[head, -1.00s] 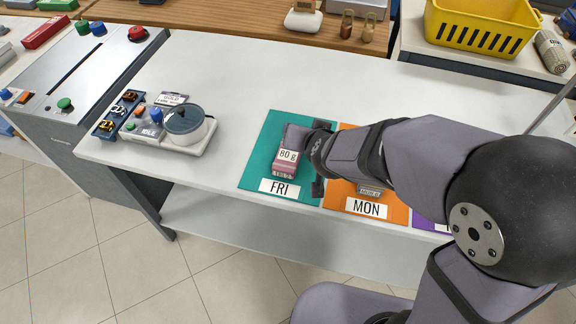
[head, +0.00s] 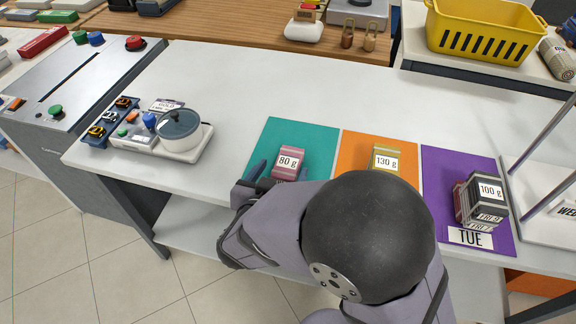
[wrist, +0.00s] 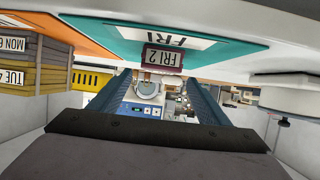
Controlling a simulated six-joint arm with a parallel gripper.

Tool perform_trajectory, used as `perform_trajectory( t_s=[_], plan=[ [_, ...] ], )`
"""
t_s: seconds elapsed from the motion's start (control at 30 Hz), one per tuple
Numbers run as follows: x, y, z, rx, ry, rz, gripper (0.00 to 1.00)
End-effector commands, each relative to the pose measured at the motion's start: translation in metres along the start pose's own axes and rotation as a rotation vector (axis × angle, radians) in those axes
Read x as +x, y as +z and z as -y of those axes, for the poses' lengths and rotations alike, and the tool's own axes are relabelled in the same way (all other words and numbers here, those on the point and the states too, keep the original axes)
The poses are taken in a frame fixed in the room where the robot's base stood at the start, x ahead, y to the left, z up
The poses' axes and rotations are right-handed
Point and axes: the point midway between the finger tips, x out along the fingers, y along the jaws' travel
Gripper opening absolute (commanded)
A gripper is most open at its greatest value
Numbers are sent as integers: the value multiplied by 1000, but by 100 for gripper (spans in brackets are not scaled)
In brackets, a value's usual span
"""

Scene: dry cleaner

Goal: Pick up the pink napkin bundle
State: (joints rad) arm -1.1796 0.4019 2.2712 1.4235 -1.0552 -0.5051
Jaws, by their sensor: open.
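The pink napkin bundle (head: 291,151), with an "80 g" label on top, sits on the teal mat (head: 318,134). In the wrist view, which looks upside down, its dark pink end (wrist: 164,59) reads "FRI 2". My gripper (head: 268,181) is low at the front edge of the teal mat, on the near side of the bundle. In the wrist view my gripper (wrist: 160,78) is open, with one blue finger on each side and the bundle's end between and beyond them. The fingers look empty. My arm hides part of the mat's front in the head view.
A yellow bundle (head: 386,151) labelled "130 g" is on the orange mat (head: 354,150). Darker stacked bundles (head: 480,190) are on the purple mat (head: 440,165). A scale with a lidded pot (head: 180,124) stands left. The white counter (head: 260,85) behind the mats is clear.

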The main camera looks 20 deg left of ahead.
Motion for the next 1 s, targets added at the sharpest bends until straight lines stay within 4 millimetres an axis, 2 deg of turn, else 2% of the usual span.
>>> perform_trajectory(
  t_s=[0.33, 0.7, 1.0],
  plan=[
    [16, 1, -1, 0, 0, 0, 70],
    [57, 3, -2, 1, 0, 2, 70],
    [61, 2, -1, 0, -3, 1, 70]
  ],
)
